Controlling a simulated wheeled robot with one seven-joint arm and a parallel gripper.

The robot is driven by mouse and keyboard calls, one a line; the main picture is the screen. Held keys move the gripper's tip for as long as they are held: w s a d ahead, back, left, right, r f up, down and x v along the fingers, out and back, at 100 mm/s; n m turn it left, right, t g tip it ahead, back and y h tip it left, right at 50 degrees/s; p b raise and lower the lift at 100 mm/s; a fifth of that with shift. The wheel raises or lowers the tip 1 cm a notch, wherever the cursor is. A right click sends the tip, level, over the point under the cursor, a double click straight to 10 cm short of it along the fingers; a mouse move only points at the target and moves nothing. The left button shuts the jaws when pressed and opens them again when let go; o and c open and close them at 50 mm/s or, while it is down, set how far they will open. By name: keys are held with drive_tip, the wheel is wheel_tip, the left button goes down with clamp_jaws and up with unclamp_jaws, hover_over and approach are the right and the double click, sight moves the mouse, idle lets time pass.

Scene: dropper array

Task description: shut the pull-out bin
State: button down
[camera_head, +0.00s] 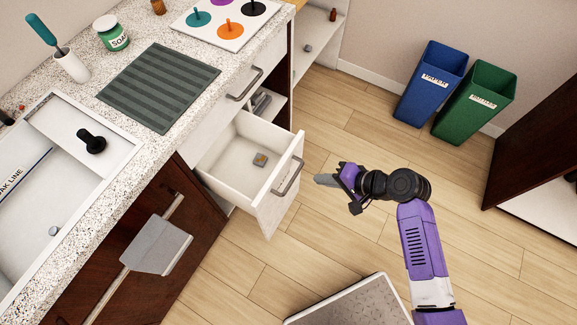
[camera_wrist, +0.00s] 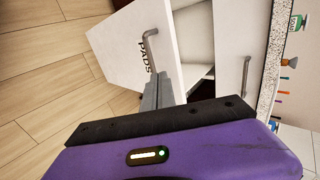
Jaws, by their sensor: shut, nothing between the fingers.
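The only pulled-out unit I see is a white bin-like drawer (camera_head: 231,163) under the counter, standing well open. Its front panel (camera_head: 278,204) has a grey bar handle (camera_head: 287,177). In the wrist view the white front (camera_wrist: 117,45) shows the lettering PADS and the handle (camera_wrist: 150,48). My gripper (camera_head: 325,180) is shut and empty, just to the right of the drawer front. In the wrist view its fingertips (camera_wrist: 160,88) overlap the front near the handle; I cannot tell whether they touch.
A closed white drawer with a handle (camera_head: 245,84) and an open shelf (camera_head: 265,104) are beyond the open drawer. A towel (camera_head: 155,255) hangs on a rail at the lower left. Blue (camera_head: 430,85) and green (camera_head: 473,104) bins stand by the wall. The wooden floor around my gripper is clear.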

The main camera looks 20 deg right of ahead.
sight(281, 170)
drive_tip(key=x, duration=0.4)
drive_tip(key=r+x, duration=0.1)
drive_tip(key=x, duration=0.2)
drive_tip(key=w+a+p+x, duration=0.1)
drive_tip(key=x, duration=0.3)
drive_tip(key=shift+w+a+r, duration=0.1)
drive_tip(key=shift+w, duration=0.25)
drive_tip(key=shift+w+a, duration=0.25)
drive_tip(key=shift+w, duration=0.1)
drive_tip(key=w+a+b, duration=0.6)
drive_tip(key=w+a, duration=0.5)
drive_tip(key=w, duration=0.5)
drive_tip(key=shift+a, duration=0.3)
drive_tip(key=shift+s, duration=0.1)
